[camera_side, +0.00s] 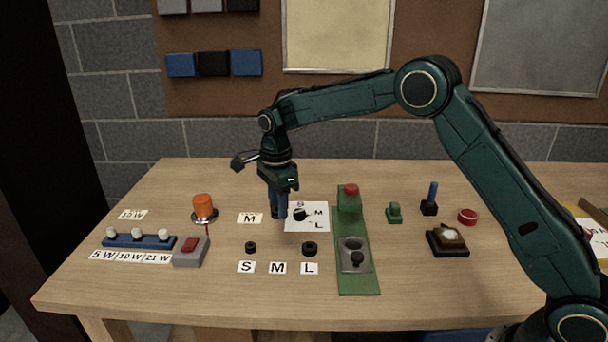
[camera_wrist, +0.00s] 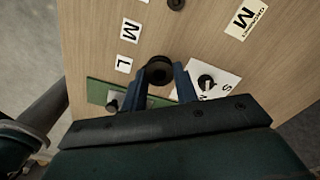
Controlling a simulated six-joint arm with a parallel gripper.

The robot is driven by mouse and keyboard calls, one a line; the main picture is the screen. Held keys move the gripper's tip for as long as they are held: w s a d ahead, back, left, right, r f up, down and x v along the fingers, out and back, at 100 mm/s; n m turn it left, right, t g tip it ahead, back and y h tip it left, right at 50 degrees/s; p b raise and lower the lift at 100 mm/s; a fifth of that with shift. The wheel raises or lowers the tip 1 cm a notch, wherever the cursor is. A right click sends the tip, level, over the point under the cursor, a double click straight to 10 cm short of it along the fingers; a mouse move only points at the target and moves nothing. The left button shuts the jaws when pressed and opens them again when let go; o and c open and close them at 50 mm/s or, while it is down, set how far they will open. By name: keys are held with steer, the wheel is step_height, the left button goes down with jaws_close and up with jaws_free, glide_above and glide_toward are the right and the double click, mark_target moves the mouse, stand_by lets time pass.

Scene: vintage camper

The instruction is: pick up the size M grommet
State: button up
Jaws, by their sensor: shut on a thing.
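My gripper (camera_side: 280,213) is above the middle of the table, fingers pointing down. In the wrist view its blue fingers (camera_wrist: 161,75) are closed on a dark ring, which I take to be the size M grommet (camera_wrist: 158,70). No grommet stands behind the M label (camera_side: 278,268) in the front row. The small grommet (camera_side: 251,247) lies behind the S label (camera_side: 246,267), and the large one (camera_side: 310,249) behind the L label (camera_side: 309,268). In the side view the fingers mostly hide the held grommet.
A white selector card (camera_side: 318,225) with a black knob (camera_side: 301,214) lies just right of my gripper. A green board (camera_side: 358,282) is beyond it. Another M card (camera_side: 250,218), an orange lamp (camera_side: 205,206) and a red-button box (camera_side: 190,252) are to the left.

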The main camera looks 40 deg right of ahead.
step_height(320, 180, up, 9)
stand_by(0.3)
steer(key=shift+f, duration=0.2)
stand_by(0.5)
